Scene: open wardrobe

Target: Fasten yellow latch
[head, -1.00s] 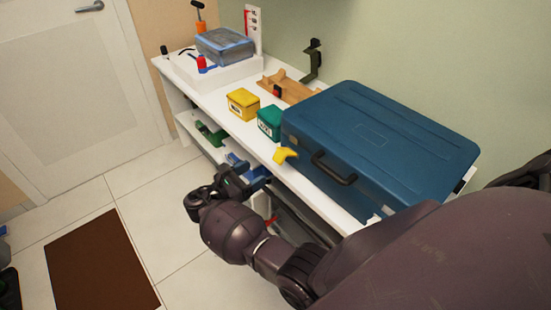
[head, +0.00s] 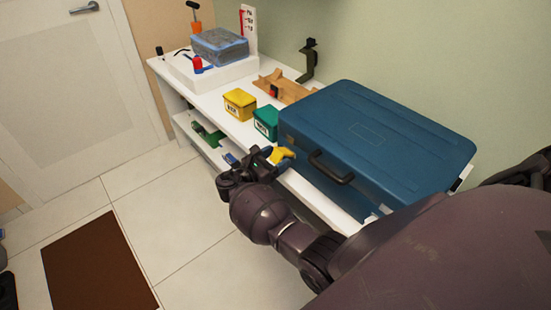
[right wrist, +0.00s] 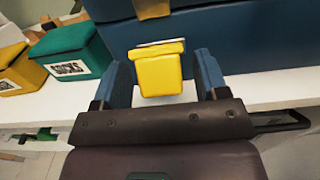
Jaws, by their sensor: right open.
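The blue suitcase (head: 385,135) lies flat and shut on the white bench. Its yellow latch (head: 282,154) sticks out from the front side, left of the dark handle (head: 331,168). In the right wrist view the latch flap (right wrist: 160,74) shows as a yellow block, with a smaller yellow piece (right wrist: 152,8) above it on the case. My right gripper (head: 263,158) is open in front of the latch. Its two blue-lined fingers (right wrist: 163,75) stand on either side of the flap, with gaps showing. My left gripper is not in view.
A green SOCKS box (head: 266,122) and a yellow box (head: 240,103) stand left of the suitcase. The bench's front edge (right wrist: 275,88) runs close by my right gripper. A lower shelf (head: 190,130) holds tools.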

